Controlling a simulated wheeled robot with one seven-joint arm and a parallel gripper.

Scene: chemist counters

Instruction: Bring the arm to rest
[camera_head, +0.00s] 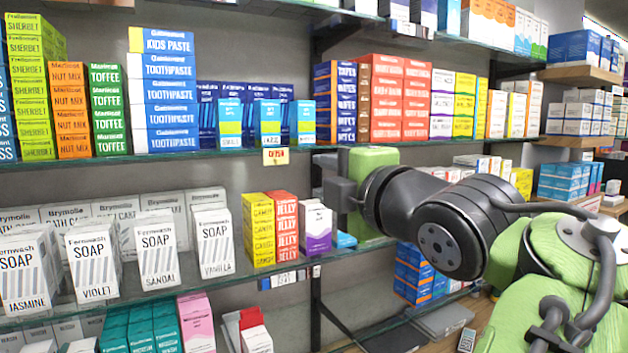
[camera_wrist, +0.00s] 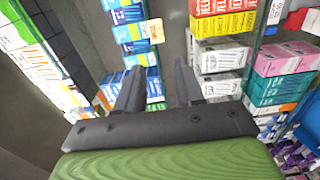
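My arm reaches in from the right in the head view, green and dark grey. My gripper (camera_head: 338,194) is in front of the shelves, near the gap at the shelf upright, to the right of the purple and white boxes (camera_head: 316,227). In the wrist view the two dark fingers of my gripper (camera_wrist: 158,88) stand apart with nothing between them. Beyond them is the grey back panel of the shelving. The fingers do not visibly touch any box.
Glass shelves hold soap boxes (camera_head: 157,249), yellow boxes (camera_head: 259,229) and red jelly boxes (camera_head: 284,224) to the left of my gripper. Toothpaste boxes (camera_head: 165,91) stand on the shelf above. Blue and orange boxes (camera_head: 412,272) sit below my arm. A price tag (camera_head: 275,156) hangs from the shelf edge.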

